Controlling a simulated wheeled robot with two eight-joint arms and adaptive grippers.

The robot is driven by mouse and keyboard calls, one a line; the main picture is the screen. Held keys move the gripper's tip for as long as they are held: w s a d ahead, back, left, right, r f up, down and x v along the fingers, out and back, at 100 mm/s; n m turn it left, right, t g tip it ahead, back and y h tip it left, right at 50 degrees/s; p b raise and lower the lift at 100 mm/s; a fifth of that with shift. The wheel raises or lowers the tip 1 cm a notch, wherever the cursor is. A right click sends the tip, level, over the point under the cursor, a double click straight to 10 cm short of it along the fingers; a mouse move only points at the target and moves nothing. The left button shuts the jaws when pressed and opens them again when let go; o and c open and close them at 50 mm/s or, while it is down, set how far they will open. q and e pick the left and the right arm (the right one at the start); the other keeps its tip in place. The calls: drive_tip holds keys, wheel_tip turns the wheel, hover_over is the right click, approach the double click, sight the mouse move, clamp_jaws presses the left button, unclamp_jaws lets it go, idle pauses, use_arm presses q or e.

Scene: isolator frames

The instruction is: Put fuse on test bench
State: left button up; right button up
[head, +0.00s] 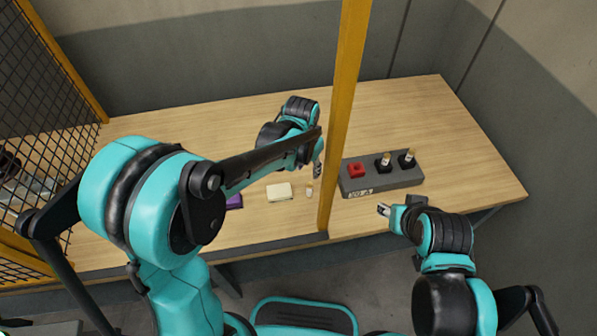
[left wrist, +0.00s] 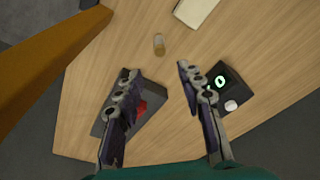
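A small fuse (head: 309,191) stands on the table beside a cream box in the head view. It also shows in the left wrist view (left wrist: 159,44), upright and apart from my fingers. My left gripper (left wrist: 156,72) is open and empty, its fingers spread below the fuse in that view. In the head view its tips (head: 317,168) are beyond the fuse, close to the yellow post. A grey block (head: 381,184) carries a red socket (head: 357,170) and two black holders with fuses (head: 384,161) (head: 407,158). My right gripper (head: 384,210) hangs in front of this block; its opening is unclear.
The cream box (head: 279,191) lies left of the fuse. A yellow post (head: 344,110) rises between fuse and block. The left wrist view shows a black device (left wrist: 237,88) with a green display, and a dark block with red (left wrist: 150,125) partly behind a finger. The table's right side is clear.

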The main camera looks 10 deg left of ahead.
use_arm(q)
drive_tip(key=s+a+r+n+t, duration=0.2)
drive_tip(key=s+a+r, duration=0.2)
drive_tip(key=s+a, duration=0.3)
drive_tip(key=s+a+r+n+t, duration=0.3)
drive_tip(key=s+a+r, duration=0.2)
drive_tip(key=s+a, duration=0.2)
drive_tip(key=shift+s+r+t+y, duration=0.3)
drive_tip(key=shift+s+y, duration=0.1)
drive_tip(key=shift+s, duration=0.75)
